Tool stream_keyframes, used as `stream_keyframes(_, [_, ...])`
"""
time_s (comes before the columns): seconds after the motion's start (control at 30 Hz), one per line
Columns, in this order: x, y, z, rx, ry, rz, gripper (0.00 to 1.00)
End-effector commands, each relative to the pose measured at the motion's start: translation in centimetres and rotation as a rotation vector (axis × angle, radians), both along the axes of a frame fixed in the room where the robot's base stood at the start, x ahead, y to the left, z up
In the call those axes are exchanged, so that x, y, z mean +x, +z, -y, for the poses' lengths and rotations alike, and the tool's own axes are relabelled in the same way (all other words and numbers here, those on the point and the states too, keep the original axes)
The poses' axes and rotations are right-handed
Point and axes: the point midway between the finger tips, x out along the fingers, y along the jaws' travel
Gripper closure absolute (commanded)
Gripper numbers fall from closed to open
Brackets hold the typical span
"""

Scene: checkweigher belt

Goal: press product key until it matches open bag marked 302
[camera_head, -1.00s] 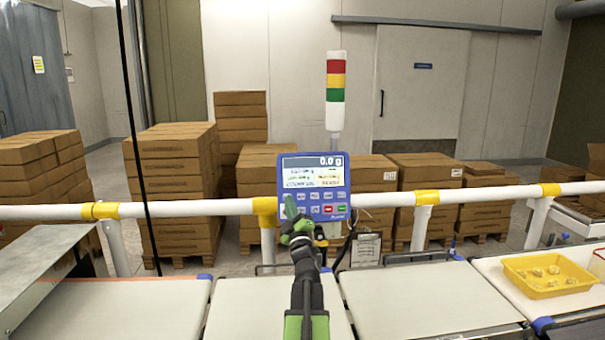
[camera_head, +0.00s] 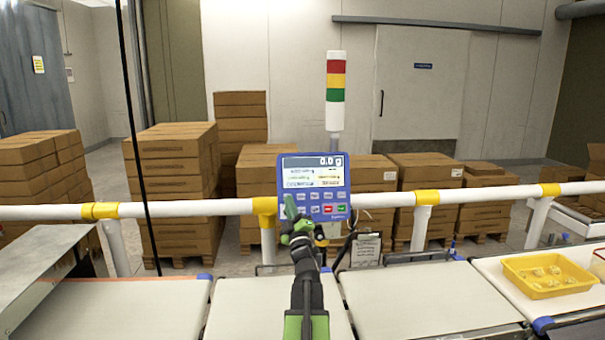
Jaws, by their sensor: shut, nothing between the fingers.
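The blue control panel (camera_head: 346,186) of the checkweigher stands upright in the middle, with a white display (camera_head: 313,176) above rows of small keys. The display reads 0.0 g at top; its smaller lines are too blurred to read. My gripper (camera_head: 290,208) is green and black, shut and empty. Its tip is in front of the lower left keys and hides some of them; I cannot tell whether it touches one. No bag marked 302 can be made out.
A white rail (camera_head: 175,208) with yellow clamps runs behind the belts. Empty white belts (camera_head: 130,305) lie in front. A yellow tray (camera_head: 548,292) with several small items sits at right. A red, yellow and green light tower (camera_head: 336,82) rises behind the panel. A clipboard (camera_head: 366,249) hangs below.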

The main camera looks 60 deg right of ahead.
Motion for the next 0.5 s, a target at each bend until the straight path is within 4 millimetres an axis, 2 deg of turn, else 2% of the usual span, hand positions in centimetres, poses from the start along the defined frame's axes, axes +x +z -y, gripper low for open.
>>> stream_keyframes(0.3, [0.01, 0.00, -0.01, 0.017, 0.013, 0.017, 1.00])
stream_keyframes(0.5, [0.32, 0.20, -0.53, 0.161, 0.159, 0.170, 1.00])
